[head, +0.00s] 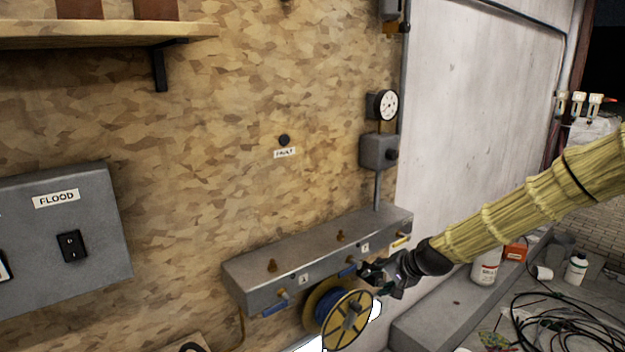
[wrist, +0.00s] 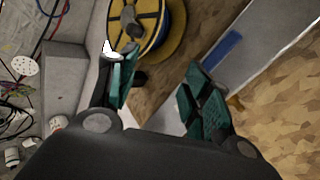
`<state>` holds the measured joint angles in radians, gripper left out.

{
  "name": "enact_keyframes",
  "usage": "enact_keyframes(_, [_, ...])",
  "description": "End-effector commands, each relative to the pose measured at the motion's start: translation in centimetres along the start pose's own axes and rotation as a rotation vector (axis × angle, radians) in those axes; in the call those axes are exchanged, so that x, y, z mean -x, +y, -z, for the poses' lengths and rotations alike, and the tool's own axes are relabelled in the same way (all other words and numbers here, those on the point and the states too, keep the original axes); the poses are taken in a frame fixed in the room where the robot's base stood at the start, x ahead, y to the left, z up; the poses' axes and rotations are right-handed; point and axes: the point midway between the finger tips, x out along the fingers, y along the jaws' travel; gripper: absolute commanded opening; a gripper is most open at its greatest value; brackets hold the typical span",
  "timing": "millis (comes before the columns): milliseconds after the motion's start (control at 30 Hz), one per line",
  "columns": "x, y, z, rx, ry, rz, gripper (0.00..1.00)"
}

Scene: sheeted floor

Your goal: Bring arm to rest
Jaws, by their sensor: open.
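My arm (head: 530,205), in a straw-coloured sleeve, reaches in from the right in the head view. My gripper (head: 368,272) is at the front of a grey metal manifold box (head: 320,258), by the blue lever in its middle. In the wrist view my gripper (wrist: 160,95) has its two green-padded fingers spread apart, with nothing visible between them. A yellow-flanged spool with a blue core (head: 345,318) is just below and left of the gripper; it also shows beyond the fingers in the wrist view (wrist: 172,30). Whether the fingers touch the lever is unclear.
A grey FLOOD switch panel (head: 60,225) is on the wall at left, below a wooden shelf (head: 110,32). A gauge (head: 385,104) is above the manifold.

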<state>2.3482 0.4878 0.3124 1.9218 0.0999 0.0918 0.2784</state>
Motion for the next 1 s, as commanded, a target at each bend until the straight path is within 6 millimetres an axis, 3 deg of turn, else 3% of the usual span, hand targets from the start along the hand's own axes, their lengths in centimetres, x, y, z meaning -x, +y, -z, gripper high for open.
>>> enact_keyframes(33, [-1.3, 2.3, -2.1, 0.02, -0.016, -0.036, 0.49])
enact_keyframes(200, [-4.2, 9.6, -8.1, 0.087, -0.057, -0.142, 0.49])
enact_keyframes(467, [-5.8, 20.9, -17.8, 0.205, -0.138, -0.294, 0.49])
enact_keyframes(733, [-3.6, 32.4, -28.1, 0.347, -0.25, -0.44, 0.49])
enact_keyframes(1000, [2.3, 42.1, -37.5, 0.501, -0.386, -0.562, 0.49])
